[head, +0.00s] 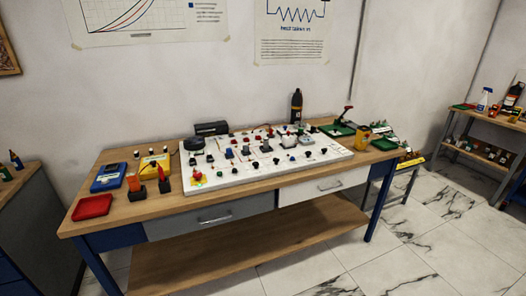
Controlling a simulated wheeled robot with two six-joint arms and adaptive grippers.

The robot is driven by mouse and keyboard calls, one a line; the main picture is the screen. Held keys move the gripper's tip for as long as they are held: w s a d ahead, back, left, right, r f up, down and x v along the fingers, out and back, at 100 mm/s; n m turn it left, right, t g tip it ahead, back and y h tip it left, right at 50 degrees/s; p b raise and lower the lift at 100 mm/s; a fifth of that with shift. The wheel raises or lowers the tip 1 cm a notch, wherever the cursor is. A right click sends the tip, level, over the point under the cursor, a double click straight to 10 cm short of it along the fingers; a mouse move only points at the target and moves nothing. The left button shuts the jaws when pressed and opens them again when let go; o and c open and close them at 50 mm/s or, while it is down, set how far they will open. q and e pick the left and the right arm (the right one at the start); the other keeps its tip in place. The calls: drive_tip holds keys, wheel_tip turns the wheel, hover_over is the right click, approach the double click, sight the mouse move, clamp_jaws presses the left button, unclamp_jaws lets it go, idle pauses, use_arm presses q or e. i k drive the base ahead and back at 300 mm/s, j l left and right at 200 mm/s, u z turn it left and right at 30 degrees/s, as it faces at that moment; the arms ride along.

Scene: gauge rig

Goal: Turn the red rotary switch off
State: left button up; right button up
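A white control board (258,178) lies on the wooden workbench, covered with small knobs, buttons and terminals. A red round control (197,176) with yellow beneath it is at the board's front left corner. Other small red parts (265,148) are spread over the board. At this distance I cannot tell which red part is the rotary switch or how its knob is turned. Neither of my grippers is in view.
The workbench (240,203) also holds a red tray (92,207), a blue meter (108,177), a yellow meter (150,166), a black bottle (296,107) and a green mat (338,130). A side shelf (478,157) stands right. Tiled floor in front is clear.

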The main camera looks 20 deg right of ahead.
sight(197, 175)
drive_tip(key=i+j+u, duration=0.25)
drive_tip(key=i, duration=0.45)
drive_tip(key=i+j+u, duration=0.2)
drive_tip(key=i, duration=0.5)
drive_tip(key=l, duration=0.1)
